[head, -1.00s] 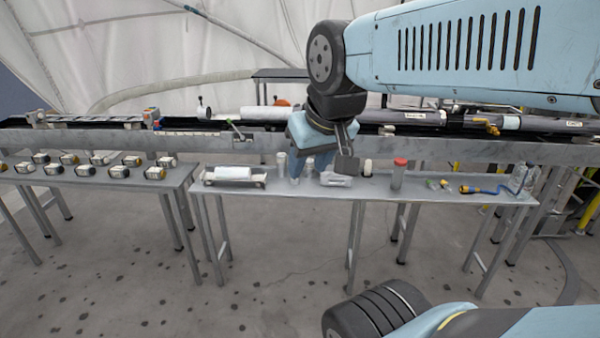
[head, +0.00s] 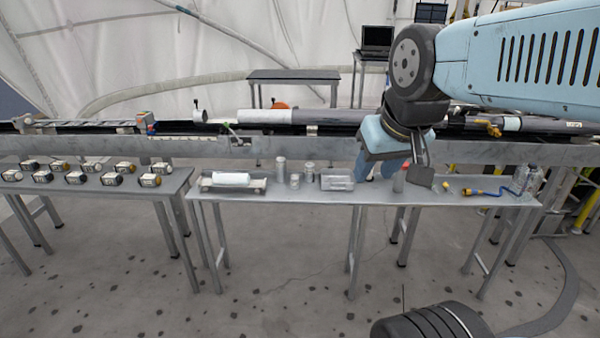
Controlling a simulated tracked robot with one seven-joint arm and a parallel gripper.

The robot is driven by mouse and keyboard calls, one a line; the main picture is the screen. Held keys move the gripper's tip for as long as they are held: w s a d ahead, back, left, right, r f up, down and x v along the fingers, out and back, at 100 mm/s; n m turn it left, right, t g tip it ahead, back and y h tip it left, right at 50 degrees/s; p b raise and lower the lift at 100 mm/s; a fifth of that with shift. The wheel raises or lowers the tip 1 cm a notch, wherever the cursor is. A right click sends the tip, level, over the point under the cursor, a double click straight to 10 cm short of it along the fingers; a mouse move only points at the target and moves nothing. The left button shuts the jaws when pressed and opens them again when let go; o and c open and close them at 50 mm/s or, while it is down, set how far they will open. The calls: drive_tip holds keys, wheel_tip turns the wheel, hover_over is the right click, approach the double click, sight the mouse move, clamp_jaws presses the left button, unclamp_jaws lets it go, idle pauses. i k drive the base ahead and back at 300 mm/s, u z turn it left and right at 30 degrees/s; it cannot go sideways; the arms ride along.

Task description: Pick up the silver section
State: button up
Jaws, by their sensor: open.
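Several silver-grey pieces stand on the grey bench: a taller cylinder (head: 281,169), a shorter one (head: 308,172) and a small one (head: 295,181). A silver piece (head: 338,183) lies in a shallow holder right of them. I cannot tell which of these is the silver section. My gripper (head: 403,172) is open and points down over the bench, right of all these pieces. A grey cylinder (head: 398,184) shows partly behind or between its fingers; its top is hidden, and I cannot tell if they touch.
A white cylinder (head: 231,179) lies in a tray at the bench's left. A blue-and-yellow tool (head: 488,192) and clear bottles (head: 525,180) are at its right end. A rail with long tubes (head: 340,117) runs behind. Another bench (head: 95,183) holds several small boxed items.

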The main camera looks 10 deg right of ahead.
sight(281, 171)
drive_tip(key=i, duration=1)
drive_tip(key=z, duration=0.05)
